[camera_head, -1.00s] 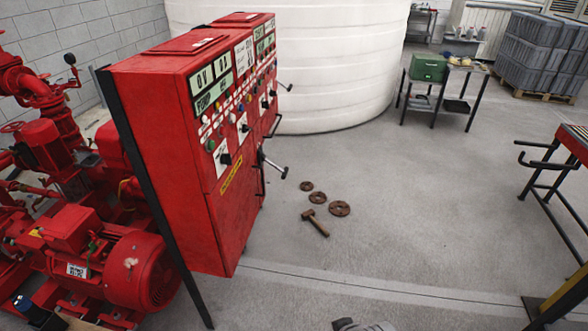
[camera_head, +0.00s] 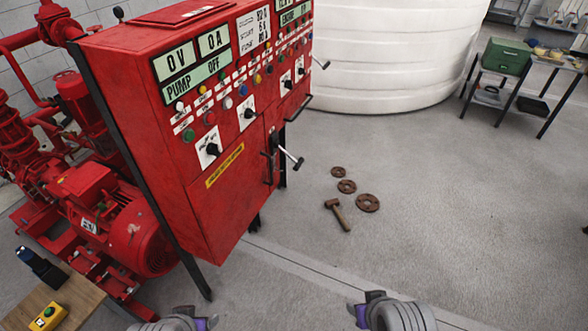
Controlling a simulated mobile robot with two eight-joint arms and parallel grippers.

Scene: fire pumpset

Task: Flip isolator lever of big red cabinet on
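The big red cabinet (camera_head: 205,185) stands on black legs at left centre, its front facing right. Its panel reads 0 V, 0 A and PUMP OFF. It carries coloured buttons, small black rotary switches (camera_head: 208,149) and a yellow label. A lever with a pale grey grip (camera_head: 290,160) sticks out from the cabinet's right front edge, sloping down to the right. A similar lever (camera_head: 320,63) shows farther back. Grey and purple parts of my arms show at the bottom edge. I see no fingers of either gripper, and nothing of mine touches the cabinet.
A red pump motor (camera_head: 130,235) is left of the cabinet. A wooden surface (camera_head: 80,298) with a yellow button box (camera_head: 48,315) is at lower left. A hammer (camera_head: 338,214) and rusty rings (camera_head: 368,203) lie on the floor. The floor right of the cabinet is mostly clear.

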